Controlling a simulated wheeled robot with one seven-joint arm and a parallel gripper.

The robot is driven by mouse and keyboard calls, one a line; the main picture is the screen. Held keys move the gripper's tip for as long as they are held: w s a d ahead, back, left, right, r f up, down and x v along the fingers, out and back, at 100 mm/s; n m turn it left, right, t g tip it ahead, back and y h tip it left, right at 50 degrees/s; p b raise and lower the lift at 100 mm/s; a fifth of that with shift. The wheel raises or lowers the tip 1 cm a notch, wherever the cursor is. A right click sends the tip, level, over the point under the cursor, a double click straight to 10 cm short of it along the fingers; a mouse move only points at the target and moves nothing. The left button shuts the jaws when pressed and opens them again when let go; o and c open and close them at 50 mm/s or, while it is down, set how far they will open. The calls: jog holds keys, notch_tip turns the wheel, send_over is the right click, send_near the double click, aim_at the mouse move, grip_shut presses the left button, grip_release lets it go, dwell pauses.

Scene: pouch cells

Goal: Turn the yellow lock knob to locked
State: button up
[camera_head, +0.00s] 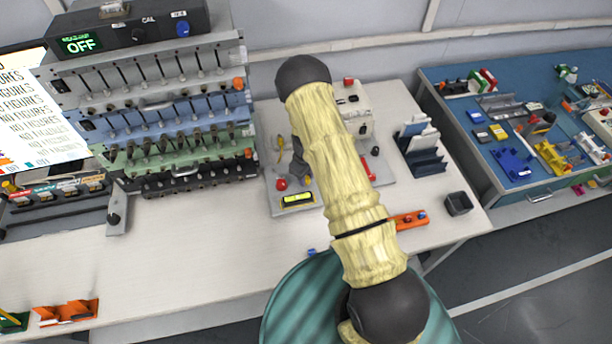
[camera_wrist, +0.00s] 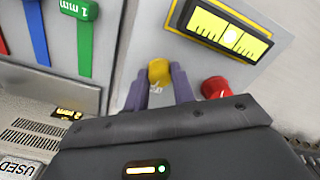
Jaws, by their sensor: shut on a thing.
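The yellow lock knob (camera_wrist: 159,71) stands on a light grey plate in the wrist view. My gripper (camera_wrist: 160,85) has its two purple fingers on either side of the knob, shut on it. The knob's base and any position marks are mostly hidden by the fingers and the dark gripper body; small lettering shows just below the knob. In the head view my dark gripper (camera_head: 299,165) reaches down to the fixture plate, partly behind my pale yellow arm. I cannot read the knob's angle.
A red knob (camera_wrist: 215,87) sits close to the right finger. A yellow-framed level (camera_wrist: 224,27) lies beyond it. Blue and green strips (camera_wrist: 84,38), one marked 1 mm, stand at left. A blue rack (camera_head: 424,160) and a dark cup (camera_head: 458,203) stand right of the fixture.

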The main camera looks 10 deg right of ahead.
jog(key=shift+m, duration=0.3)
jog(key=m+b, duration=0.2)
jog(key=shift+f+m, duration=0.1)
jog(key=shift+m, duration=0.2)
jog(key=m+b, duration=0.2)
jog(key=m, duration=0.2)
jog(key=m+b, duration=0.1)
jog(key=m, duration=0.3)
jog(key=shift+m, duration=1.8)
jog(key=o, duration=1)
